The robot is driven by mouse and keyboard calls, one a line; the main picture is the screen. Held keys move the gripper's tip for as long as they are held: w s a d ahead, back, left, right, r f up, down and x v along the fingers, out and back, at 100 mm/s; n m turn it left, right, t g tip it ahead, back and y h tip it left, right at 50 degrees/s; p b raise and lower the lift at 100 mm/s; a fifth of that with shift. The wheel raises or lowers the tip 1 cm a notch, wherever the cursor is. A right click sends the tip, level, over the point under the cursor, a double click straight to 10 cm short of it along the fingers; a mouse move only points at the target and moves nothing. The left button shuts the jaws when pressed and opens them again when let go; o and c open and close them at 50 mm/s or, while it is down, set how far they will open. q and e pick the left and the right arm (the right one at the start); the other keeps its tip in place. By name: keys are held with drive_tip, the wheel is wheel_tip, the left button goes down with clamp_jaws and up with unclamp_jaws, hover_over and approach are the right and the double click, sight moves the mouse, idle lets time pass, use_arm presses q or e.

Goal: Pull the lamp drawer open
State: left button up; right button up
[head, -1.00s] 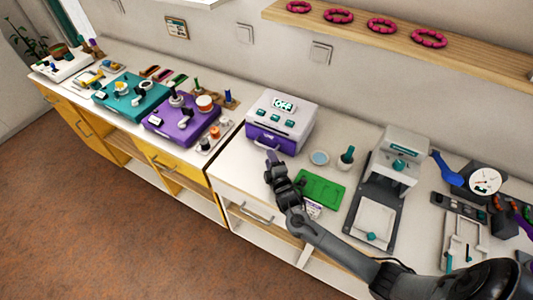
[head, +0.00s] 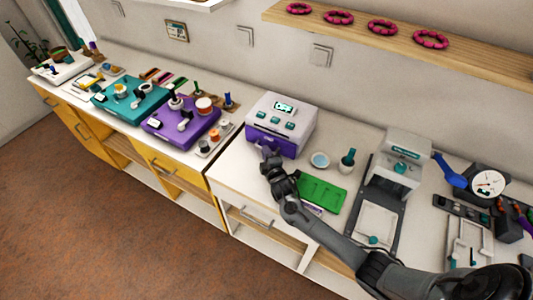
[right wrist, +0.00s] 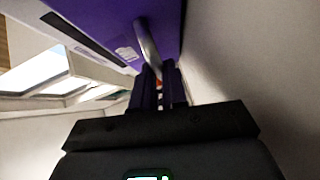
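The lamp drawer (head: 276,140) is the purple front under the white box (head: 283,110) with a lit display. It looks shut in the head view. In the right wrist view its purple face (right wrist: 100,18) fills the top, with a silver bar handle (right wrist: 148,44) standing off it. My right gripper (head: 266,153) is at the drawer front. In the right wrist view its fingers (right wrist: 160,80) are close together at the handle's near end. Whether they grip it I cannot tell. My left gripper is not in view.
Right of the box are a small light-blue dish (head: 320,160), a teal-handled tool (head: 347,160) and a green tray (head: 321,191) close to my right arm. A grey press (head: 392,175) stands farther right. Purple and teal boards (head: 130,92) lie left.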

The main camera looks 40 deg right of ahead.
clamp_jaws()
drive_tip(key=shift+a, duration=0.1)
drive_tip(key=a+p, duration=0.1)
drive_tip(key=s+a+p, duration=0.1)
drive_tip(key=a, duration=0.1)
drive_tip(key=s+a+p, duration=0.1)
drive_tip(key=shift+a+r, duration=0.3)
drive_tip(key=shift+a, duration=0.05)
drive_tip(key=s+a+p, duration=0.1)
drive_tip(key=a, duration=0.1)
drive_tip(key=s+a+p, duration=0.1)
drive_tip(key=a, duration=0.2)
drive_tip(key=s+a+p, duration=0.1)
drive_tip(key=a, duration=0.1)
drive_tip(key=shift+a+f, duration=0.25)
drive_tip(key=shift+a, duration=0.1)
drive_tip(key=shift+s+a+f, duration=0.1)
drive_tip(key=shift+a, duration=0.25)
drive_tip(key=o, duration=0.6)
unclamp_jaws()
drive_tip(key=shift+d, duration=0.1)
